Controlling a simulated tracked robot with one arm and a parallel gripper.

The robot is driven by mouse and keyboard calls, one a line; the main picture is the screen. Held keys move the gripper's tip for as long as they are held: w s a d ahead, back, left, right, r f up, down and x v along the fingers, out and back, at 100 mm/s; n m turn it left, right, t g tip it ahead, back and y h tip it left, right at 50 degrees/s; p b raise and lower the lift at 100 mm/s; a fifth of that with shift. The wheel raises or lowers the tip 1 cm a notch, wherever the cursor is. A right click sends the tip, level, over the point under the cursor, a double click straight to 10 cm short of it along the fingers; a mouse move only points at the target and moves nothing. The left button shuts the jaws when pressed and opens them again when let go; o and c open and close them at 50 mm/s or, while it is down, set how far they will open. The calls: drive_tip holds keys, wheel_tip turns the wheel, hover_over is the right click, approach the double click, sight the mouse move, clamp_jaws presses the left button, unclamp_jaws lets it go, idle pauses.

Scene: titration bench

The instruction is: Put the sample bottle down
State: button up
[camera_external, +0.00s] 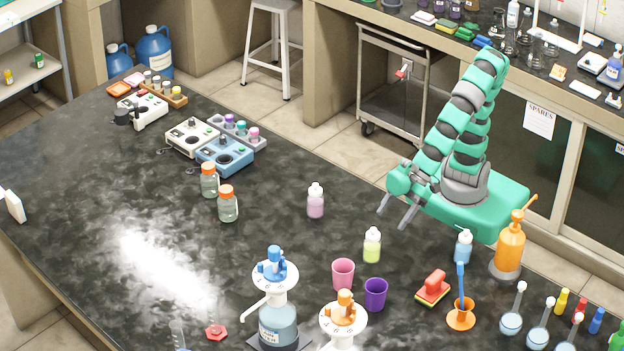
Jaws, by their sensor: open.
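My gripper (394,217) is open and empty at the end of the green arm, just above the right part of the dark bench. Which bottle is the sample bottle cannot be told for sure. A small bottle with pink liquid and a white cap (316,201) stands upright on the bench to the left of my gripper, apart from it. A bottle with yellow-green liquid (372,246) stands upright below and left of the gripper. Two clear bottles with orange caps, one at the back (209,181) and one nearer (228,205), stand upright further left.
A pink cup (343,274), a purple cup (376,294), a light-blue bottle (463,247) and an orange pump bottle (509,250) stand near the right. A blue-topped dispenser (276,310) stands in front. The bench's left middle is clear.

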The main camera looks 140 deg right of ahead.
drive_tip(key=s+d+r+t, duration=0.1)
drive_tip(key=r+t, duration=0.1)
drive_tip(key=r, duration=1.1)
drive_tip(key=s+d+r+n+t+y, duration=0.1)
drive_tip(key=d+r+t, duration=0.1)
drive_tip(key=r, duration=1.1)
drive_tip(key=s+d+r+t, duration=0.2)
drive_tip(key=r+t, duration=0.1)
drive_tip(key=r, duration=1)
drive_tip(key=shift+n, duration=0.4)
drive_tip(key=shift+d, duration=0.1)
wheel_tip(320, 180, up, 3)
drive_tip(key=p, duration=0.3)
drive_tip(key=shift+r, duration=0.15)
drive_tip(key=shift+c, duration=0.3)
